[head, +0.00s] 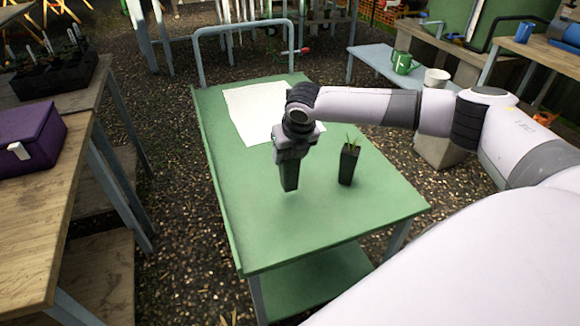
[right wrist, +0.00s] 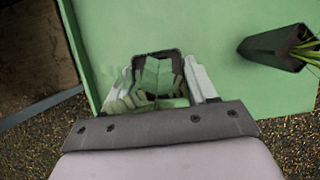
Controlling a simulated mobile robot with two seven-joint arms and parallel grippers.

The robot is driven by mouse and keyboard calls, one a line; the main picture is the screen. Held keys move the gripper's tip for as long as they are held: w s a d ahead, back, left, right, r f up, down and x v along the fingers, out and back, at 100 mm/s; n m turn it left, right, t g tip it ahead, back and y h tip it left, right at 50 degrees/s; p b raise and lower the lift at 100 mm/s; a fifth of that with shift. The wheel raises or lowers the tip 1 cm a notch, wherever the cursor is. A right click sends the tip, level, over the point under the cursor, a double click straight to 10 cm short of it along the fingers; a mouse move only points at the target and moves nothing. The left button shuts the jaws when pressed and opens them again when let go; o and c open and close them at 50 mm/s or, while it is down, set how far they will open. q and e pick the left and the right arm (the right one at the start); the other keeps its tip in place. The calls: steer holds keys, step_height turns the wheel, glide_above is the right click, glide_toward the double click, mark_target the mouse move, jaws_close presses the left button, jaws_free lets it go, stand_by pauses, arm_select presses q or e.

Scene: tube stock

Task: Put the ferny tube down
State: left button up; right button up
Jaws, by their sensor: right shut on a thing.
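My right gripper (head: 290,160) is over the green trolley top (head: 330,220), pointing down. It is shut on the ferny tube (head: 289,178), a dark, narrow, upright pot whose lower part shows below the fingers. In the right wrist view pale green ferny leaves (right wrist: 150,88) show between the fingers (right wrist: 165,90), with the tube's dark rim (right wrist: 172,53) behind them. I cannot tell whether the tube's base touches the trolley top. My left gripper is in neither view.
A second dark tube (head: 347,167) with grassy leaves stands to the right of the held one, also in the right wrist view (right wrist: 268,46). A white sheet (head: 250,115) lies toward the trolley's far end. The near part of the top is clear.

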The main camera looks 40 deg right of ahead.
mark_target(290, 167)
steer(key=shift+f, duration=2.2)
steer(key=o, duration=1.5)
